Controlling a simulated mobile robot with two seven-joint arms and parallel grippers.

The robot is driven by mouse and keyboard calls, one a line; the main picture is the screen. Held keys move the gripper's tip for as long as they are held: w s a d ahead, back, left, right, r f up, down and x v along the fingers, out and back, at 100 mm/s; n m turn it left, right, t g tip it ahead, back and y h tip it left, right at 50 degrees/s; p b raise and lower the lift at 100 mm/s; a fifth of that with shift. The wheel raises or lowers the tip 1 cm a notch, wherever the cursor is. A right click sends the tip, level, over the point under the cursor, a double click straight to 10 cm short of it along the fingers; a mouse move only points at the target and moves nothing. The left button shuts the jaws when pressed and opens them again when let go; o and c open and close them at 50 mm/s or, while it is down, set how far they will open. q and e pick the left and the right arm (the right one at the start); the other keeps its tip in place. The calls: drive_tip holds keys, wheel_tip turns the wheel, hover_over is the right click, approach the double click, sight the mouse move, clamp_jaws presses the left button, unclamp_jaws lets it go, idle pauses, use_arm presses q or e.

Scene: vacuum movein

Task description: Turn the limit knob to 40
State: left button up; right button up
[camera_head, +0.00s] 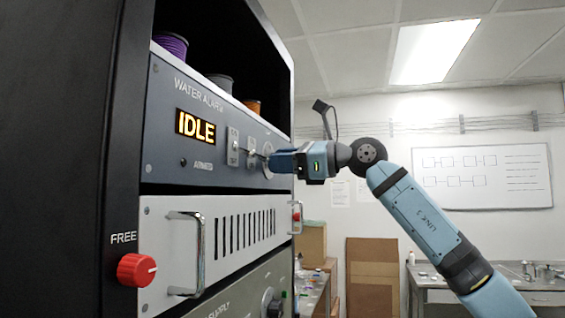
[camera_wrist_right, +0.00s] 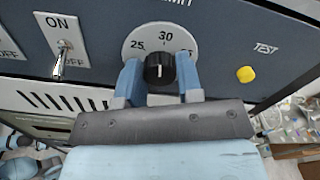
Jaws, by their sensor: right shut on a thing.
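The limit knob (camera_wrist_right: 160,70) is a small black knob with a white pointer line, on a round pale dial (camera_wrist_right: 133,46) of the blue-grey panel. The dial shows 25 at left and 30 near the top; the number at right is partly hidden by a finger. The pointer stands roughly toward 30. My right gripper (camera_head: 270,160) is at the panel's right part in the head view. In the wrist view its two blue fingers are shut on the knob, one on each side. My left gripper is not in view.
The WATER ALARM panel (camera_head: 165,140) has a lit IDLE display (camera_head: 195,126). Below are a drawer handle (camera_head: 200,255) and a red FREE knob (camera_head: 136,270).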

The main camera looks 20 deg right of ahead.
drive_tip(key=m+b, duration=0.2)
drive_tip(key=m, duration=2.4)
idle(0.4)
drive_tip(key=o, duration=0.9)
